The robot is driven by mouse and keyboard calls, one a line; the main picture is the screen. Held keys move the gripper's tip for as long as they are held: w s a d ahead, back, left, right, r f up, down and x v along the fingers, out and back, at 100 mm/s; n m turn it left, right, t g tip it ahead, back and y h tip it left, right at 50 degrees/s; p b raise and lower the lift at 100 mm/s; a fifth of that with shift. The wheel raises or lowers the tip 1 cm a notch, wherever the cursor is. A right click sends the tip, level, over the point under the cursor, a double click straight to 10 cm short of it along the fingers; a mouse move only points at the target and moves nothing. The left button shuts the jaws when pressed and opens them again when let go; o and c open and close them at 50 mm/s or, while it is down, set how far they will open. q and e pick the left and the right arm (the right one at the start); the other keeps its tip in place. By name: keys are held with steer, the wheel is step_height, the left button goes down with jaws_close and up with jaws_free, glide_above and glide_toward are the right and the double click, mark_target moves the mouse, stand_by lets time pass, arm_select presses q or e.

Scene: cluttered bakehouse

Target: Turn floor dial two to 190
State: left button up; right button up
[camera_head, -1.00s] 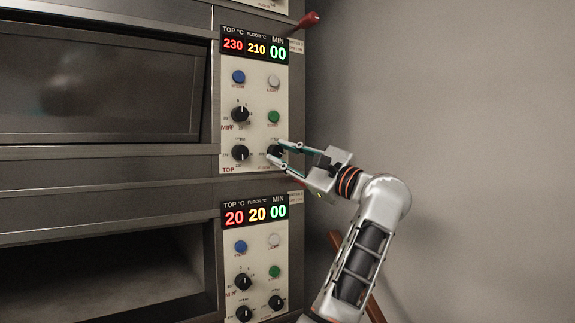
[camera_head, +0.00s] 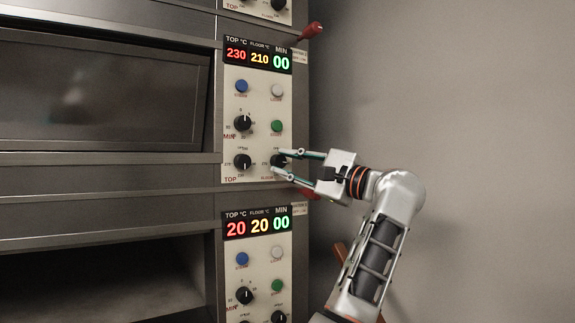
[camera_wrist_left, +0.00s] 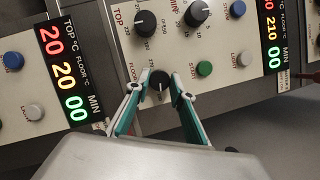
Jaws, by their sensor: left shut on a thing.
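The floor dial (camera_head: 277,161) is a black knob at the lower right of the middle oven panel (camera_head: 260,185). That panel's display (camera_head: 259,57) reads 230 top, 210 floor and 00 minutes. My left gripper (camera_head: 284,162) is shut on this dial, with one finger above it and one below. In the left wrist view the dial (camera_wrist_left: 159,88) sits between the two teal-lined fingertips (camera_wrist_left: 159,77), its white pointer mark partly visible. The top dial (camera_head: 242,162) is just left of it. My right gripper is not in view.
A lower panel's display (camera_head: 257,223) reads 20, 20, 00. Blue, white and green buttons and a timer dial (camera_head: 242,123) sit above the gripped dial. A red-knobbed lever (camera_head: 312,30) sticks out at the upper right. A plain wall is at right.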

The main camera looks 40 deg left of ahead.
arm_select(q)
steer(key=o, duration=1.1)
steer(key=shift+o, duration=0.2)
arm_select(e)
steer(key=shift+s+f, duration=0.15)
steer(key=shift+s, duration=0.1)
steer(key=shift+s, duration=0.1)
arm_select(q)
steer(key=shift+d, duration=0.1)
steer(key=shift+d+f, duration=0.1)
steer(key=shift+d, duration=0.15)
steer(key=d+f, duration=0.2)
steer(key=d, duration=0.9)
steer(key=shift+s, duration=0.3)
steer(key=shift+f, duration=0.1)
